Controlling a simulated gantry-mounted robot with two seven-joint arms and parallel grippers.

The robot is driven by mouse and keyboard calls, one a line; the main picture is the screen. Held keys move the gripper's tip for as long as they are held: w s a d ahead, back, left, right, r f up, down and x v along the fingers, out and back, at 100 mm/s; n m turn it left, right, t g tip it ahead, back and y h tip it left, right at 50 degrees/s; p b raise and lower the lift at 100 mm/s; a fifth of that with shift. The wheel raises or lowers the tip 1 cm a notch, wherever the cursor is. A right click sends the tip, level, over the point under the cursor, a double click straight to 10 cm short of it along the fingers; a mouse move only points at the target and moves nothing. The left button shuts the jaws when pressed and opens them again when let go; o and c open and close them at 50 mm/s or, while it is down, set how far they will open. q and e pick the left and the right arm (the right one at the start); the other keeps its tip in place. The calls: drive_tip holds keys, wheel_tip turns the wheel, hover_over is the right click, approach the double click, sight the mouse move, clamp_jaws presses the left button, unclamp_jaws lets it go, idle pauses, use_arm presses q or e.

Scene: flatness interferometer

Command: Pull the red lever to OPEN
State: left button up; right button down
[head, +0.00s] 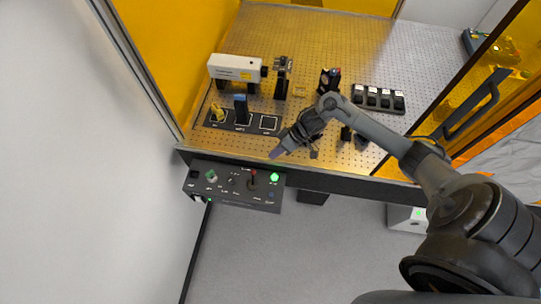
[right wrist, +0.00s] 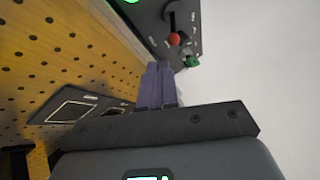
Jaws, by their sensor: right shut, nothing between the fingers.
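The red lever (head: 253,173) stands on a dark control panel (head: 222,199) fixed at the front edge of the optical table. In the right wrist view its round red knob (right wrist: 174,39) sits on a dark stem, just beyond my fingertips. My right gripper (head: 274,155) is shut and empty, with its purple fingers above and behind the panel, close to the lever but apart from it. The fingers also show in the right wrist view (right wrist: 159,66), pressed together. The lettering by the lever is too small to read. My left gripper is not in view.
A lit green button (head: 274,177) is right of the lever and a green knob (head: 211,176) is left. A perforated table (head: 310,45) carries a white laser box (head: 234,68), optics mounts and a dark tray (head: 378,98). Orange screens enclose it. The floor in front is clear.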

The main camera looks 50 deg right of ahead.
sight(253, 178)
drive_tip(key=x, duration=0.9)
drive_tip(key=shift+a+r, duration=0.1)
